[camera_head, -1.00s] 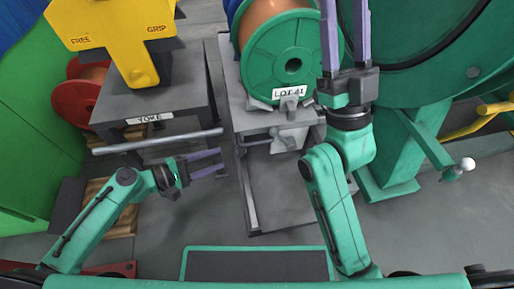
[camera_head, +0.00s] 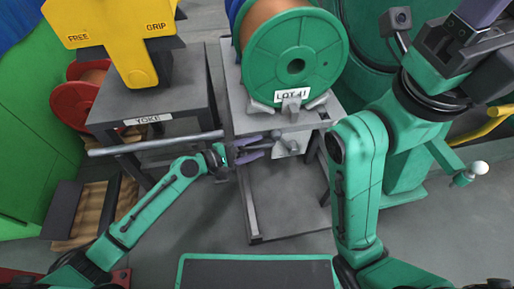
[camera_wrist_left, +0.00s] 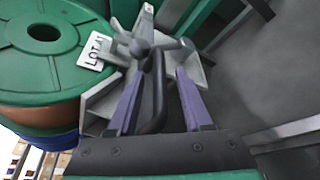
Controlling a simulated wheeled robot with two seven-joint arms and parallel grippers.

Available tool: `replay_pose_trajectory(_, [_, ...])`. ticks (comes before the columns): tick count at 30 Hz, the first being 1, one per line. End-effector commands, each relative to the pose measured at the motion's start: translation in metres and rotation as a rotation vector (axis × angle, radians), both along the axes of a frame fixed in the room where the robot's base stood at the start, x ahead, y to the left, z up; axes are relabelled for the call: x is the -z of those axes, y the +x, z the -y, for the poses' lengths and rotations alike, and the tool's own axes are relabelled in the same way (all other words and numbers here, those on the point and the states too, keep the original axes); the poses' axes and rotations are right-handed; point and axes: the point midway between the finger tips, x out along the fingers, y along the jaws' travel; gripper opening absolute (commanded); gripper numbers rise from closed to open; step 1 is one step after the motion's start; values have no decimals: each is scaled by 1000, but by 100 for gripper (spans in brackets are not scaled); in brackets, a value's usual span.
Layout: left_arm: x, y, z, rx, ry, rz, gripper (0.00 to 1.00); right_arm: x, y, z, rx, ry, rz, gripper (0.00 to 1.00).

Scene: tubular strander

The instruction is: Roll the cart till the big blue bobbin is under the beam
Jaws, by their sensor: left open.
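The grey cart (camera_head: 262,222) carries a bobbin with a green flange (camera_head: 270,62), copper winding and a "LOT 41" label. A blue rim (camera_head: 236,10) shows behind it, and also in the left wrist view (camera_wrist_left: 55,141); I cannot tell whether it belongs to a separate bobbin. My left gripper (camera_head: 268,148) is open at the cart's front. In the left wrist view its fingers (camera_wrist_left: 158,108) stand either side of a dark curved handle (camera_wrist_left: 157,92), below a grey star-shaped knob (camera_wrist_left: 140,45). My right gripper (camera_head: 490,12) is raised at upper right, partly out of frame. No beam is identifiable.
A grey stand marked YOKE (camera_head: 150,108) holds a yellow FREE/GRIP yoke (camera_head: 115,35) left of the cart. A grey bar (camera_head: 155,143) runs across its front. A red bobbin (camera_head: 72,105) stands behind.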

Motion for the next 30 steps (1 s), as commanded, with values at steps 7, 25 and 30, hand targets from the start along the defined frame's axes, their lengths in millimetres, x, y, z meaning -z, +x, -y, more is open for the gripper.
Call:
replay_pose_trajectory(7, [2, 5, 8, 0, 1, 1, 50, -1, -1, 1, 2, 0, 5, 50])
replay_pose_trajectory(25, [2, 4, 8, 1, 1, -1, 0, -1, -1, 0, 2, 0, 5, 50])
replay_pose_trajectory(30, [2, 4, 8, 1, 1, -1, 0, -1, -1, 0, 2, -1, 4, 50])
